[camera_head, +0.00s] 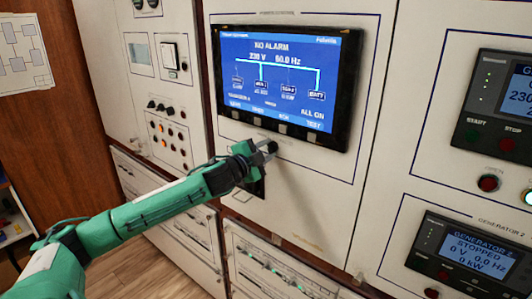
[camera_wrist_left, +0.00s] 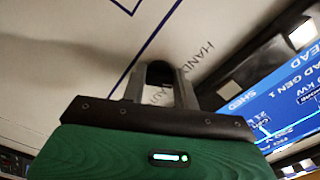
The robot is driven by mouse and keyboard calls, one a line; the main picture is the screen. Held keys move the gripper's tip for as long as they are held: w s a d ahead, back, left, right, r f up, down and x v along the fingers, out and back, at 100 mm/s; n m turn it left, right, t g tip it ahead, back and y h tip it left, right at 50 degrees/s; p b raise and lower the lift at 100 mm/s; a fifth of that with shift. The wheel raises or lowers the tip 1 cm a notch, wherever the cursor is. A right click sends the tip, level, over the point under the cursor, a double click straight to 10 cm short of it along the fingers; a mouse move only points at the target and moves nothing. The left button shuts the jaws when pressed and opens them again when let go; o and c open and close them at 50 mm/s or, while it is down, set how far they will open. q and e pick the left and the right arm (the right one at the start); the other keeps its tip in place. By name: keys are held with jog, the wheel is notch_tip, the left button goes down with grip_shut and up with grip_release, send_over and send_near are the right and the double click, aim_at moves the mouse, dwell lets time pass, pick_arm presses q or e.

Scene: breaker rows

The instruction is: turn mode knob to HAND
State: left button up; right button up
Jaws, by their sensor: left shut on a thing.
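The mode knob (camera_head: 272,147) is a small black knob on the white panel just below the large screen. My left gripper (camera_head: 263,150) reaches it from the left and is shut on it. In the left wrist view the dark knob (camera_wrist_left: 160,70) shows between the two grey fingers. A HAND label (camera_wrist_left: 207,58) is printed on the panel to the right of the fingers. Part of another label shows between the fingers and is mostly hidden. The knob's pointer cannot be made out. My right gripper is not in view.
The large screen (camera_head: 285,85) reads NO ALARM and sits just above the gripper. Generator panels (camera_head: 478,252) with buttons stand at the right. A cabinet with switches and lamps (camera_head: 165,130) is at the left. Breaker rows (camera_head: 262,268) lie below.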

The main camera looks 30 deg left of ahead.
pick_arm(q)
jog(key=shift+f+n, duration=0.1)
jog(key=shift+n, duration=0.5)
jog(key=o, duration=1)
jog(key=shift+c, duration=0.2)
jog(key=s+a+b, duration=0.1)
jog(key=s+b, duration=0.6)
jog(key=s, duration=0.6)
jog(key=shift+s, duration=0.3)
